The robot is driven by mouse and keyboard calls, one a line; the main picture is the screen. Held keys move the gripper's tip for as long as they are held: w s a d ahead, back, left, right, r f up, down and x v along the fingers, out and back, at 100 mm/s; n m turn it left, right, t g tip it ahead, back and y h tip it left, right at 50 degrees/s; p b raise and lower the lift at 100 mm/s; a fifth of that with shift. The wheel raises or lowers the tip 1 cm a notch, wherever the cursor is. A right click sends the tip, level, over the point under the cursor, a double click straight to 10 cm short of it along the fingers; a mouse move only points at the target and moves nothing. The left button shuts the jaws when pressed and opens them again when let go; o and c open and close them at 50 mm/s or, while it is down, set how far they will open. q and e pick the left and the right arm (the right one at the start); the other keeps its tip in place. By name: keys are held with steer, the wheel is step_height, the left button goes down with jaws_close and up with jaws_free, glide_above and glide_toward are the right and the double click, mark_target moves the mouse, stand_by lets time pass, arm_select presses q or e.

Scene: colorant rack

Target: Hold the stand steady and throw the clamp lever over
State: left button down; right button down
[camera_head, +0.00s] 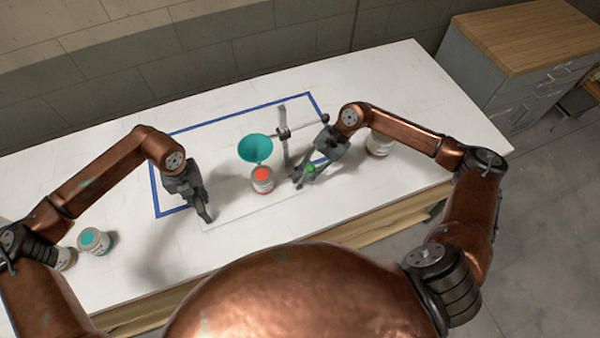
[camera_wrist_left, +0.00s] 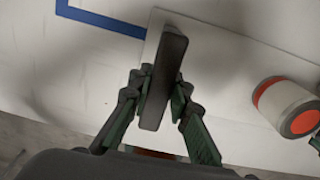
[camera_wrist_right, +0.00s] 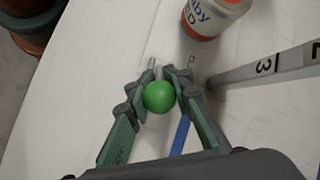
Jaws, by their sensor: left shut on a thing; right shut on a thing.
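The stand has a pale flat base plate (camera_wrist_left: 225,128) and an upright post (camera_head: 283,150) with a numbered scale, seen in the right wrist view (camera_wrist_right: 270,68). A teal funnel (camera_head: 255,148) sits beside the post, above a red-topped can (camera_head: 263,183). My left gripper (camera_head: 207,216) is shut on a dark upright grip (camera_wrist_left: 165,80) at the plate's left end. My right gripper (camera_head: 300,181) is shut around the clamp lever's green ball knob (camera_wrist_right: 159,97), right of the post. The rest of the lever is mostly hidden by the fingers.
Blue tape (camera_head: 230,122) outlines an area on the white table (camera_head: 380,75). Another can (camera_head: 378,146) stands under my right forearm. A cabinet (camera_head: 490,75) stands beyond the right edge.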

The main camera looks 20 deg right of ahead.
stand_by(0.3)
steer(key=c, duration=1.7)
jaws_free()
steer(key=shift+d, duration=0.1)
arm_select(q)
steer(key=c, duration=1.7)
jaws_free()
arm_select(e)
steer(key=v, duration=1.2)
steer(key=shift+w, duration=0.1)
